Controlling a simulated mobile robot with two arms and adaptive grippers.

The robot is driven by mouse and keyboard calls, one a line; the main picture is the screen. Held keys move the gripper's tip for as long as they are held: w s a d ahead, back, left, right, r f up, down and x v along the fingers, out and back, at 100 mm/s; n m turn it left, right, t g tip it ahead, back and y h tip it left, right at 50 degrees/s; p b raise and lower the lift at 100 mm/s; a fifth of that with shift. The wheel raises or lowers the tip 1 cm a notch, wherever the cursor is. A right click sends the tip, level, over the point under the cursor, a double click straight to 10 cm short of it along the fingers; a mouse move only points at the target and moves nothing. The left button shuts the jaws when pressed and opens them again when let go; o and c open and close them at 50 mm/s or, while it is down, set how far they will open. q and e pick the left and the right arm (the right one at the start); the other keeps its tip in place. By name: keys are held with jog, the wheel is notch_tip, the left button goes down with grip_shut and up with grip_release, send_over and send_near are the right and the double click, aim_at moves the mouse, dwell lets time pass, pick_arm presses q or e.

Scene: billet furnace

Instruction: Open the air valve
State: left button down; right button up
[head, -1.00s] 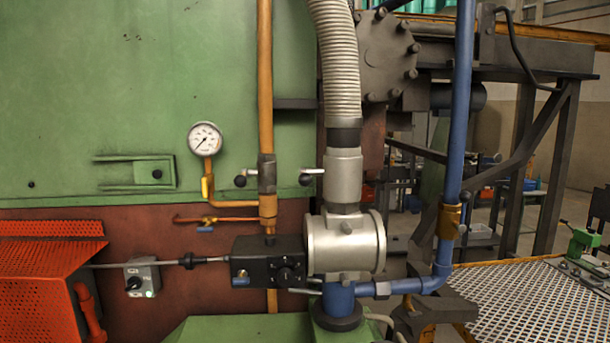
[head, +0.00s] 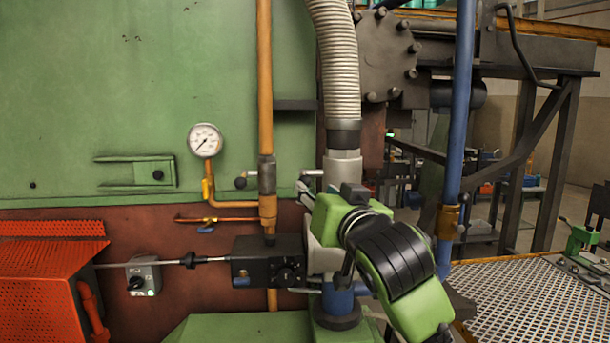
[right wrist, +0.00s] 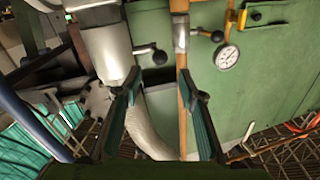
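A lever with a black ball knob (right wrist: 160,57) sticks out sideways from the silver air pipe (head: 343,165). No label shows on it. In the head view, its silver arm (head: 312,173) shows just above my right gripper (head: 305,190), which hides the knob. In the right wrist view, my right gripper (right wrist: 159,74) is open, its two fingers spread. The black knob appears between and just beyond the fingertips, with nothing held. Contact cannot be seen. My left gripper is in no view.
A similar lever with a black knob (head: 240,182) sits left on the orange pipe (head: 266,120). A pressure gauge (head: 205,140) is further left. A black control box (head: 268,262) is below, and a blue pipe (head: 460,110) stands to the right.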

aim_at(307, 182)
jog(key=w+p, duration=0.1)
jog(key=w, duration=0.1)
jog(key=w+a+p, duration=0.1)
jog(key=w, duration=0.2)
jog(key=w+p, duration=0.1)
jog(key=w, duration=0.2)
jog(key=shift+w+a+r, duration=0.1)
jog(key=shift+a, duration=0.2)
jog(key=shift+w+a+p, duration=0.1)
jog(key=shift+w+p, duration=0.3)
jog(key=shift+w, duration=0.1)
grip_shut()
